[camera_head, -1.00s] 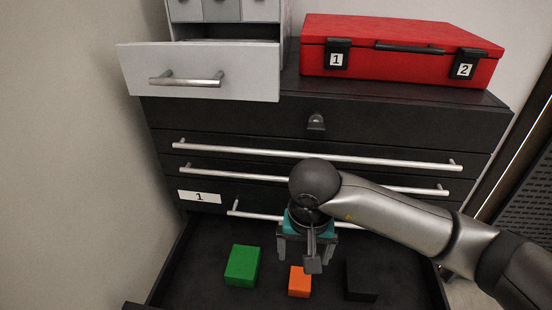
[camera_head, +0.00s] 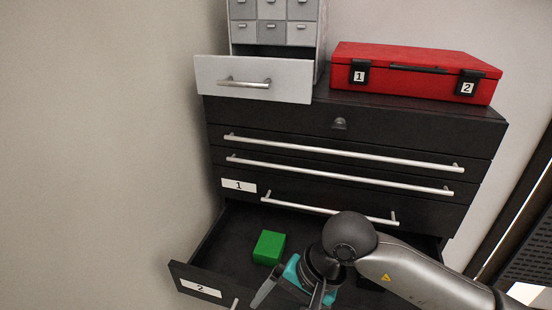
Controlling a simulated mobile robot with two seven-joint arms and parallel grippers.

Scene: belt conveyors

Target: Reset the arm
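My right gripper (camera_head: 292,296) hangs over the front of the open bottom drawer (camera_head: 230,240), at the end of the arm coming in from the right. Its fingers are spread apart and tilted toward the lower left, and I see nothing between them. A green block (camera_head: 269,247) lies in the drawer, to the left of the gripper and apart from it. The right part of the drawer is hidden behind my gripper and arm. My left gripper is not in view.
The dark cabinet (camera_head: 330,175) has several bar handles and a label 1. The open drawer's front carries a label 2 (camera_head: 201,288). On top stand a red case (camera_head: 415,72) and a grey small-drawer unit (camera_head: 252,78) with one drawer pulled out. A wall is at left.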

